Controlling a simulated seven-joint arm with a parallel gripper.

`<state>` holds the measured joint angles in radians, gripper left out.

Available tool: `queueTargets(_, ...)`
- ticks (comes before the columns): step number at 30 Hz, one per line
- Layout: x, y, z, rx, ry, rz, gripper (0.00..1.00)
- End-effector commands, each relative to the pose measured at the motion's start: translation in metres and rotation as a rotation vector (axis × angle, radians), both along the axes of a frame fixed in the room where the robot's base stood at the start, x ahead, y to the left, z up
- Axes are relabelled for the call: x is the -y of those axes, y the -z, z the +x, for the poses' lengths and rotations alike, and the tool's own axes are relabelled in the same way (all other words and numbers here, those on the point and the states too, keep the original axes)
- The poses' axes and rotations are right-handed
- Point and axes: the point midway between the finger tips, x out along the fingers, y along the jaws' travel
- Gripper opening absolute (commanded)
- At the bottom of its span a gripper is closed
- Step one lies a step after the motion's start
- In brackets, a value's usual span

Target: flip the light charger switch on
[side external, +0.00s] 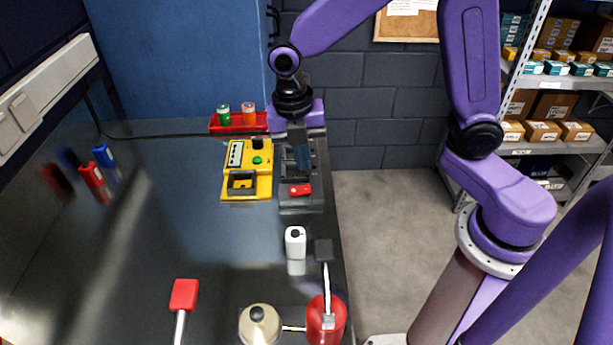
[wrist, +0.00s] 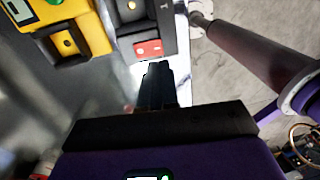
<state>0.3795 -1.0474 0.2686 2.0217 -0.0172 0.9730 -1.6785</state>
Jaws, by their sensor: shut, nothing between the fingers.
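A dark grey device (side external: 301,207) stands near the bench's right edge, with a red switch (side external: 300,190) on its front part. The frames do not settle whether this is the light charger. My gripper (side external: 302,168) points down over the device, fingers shut and empty, and hides part of its middle. In the wrist view, the grey device (wrist: 128,22) shows at the top, and its red switch (wrist: 148,48) lies just beyond my shut fingertips (wrist: 158,66). I cannot tell whether they touch the device. A small light mark shows on the switch.
A yellow device (side external: 232,190) with a green button stands directly left of the grey one. A red tray (side external: 238,124) with two small jars sits behind.

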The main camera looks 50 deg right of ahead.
Motion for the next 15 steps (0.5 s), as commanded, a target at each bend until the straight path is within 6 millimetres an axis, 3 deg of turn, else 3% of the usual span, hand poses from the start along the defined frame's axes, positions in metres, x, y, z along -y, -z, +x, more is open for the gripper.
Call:
queueTargets(6, 0.004, 0.036, -0.004, -0.004, 0.0, -0.004, 0.0)
queueTargets(15, 0.005, 0.057, -0.005, 0.0, 0.001, 0.0, 0.0)
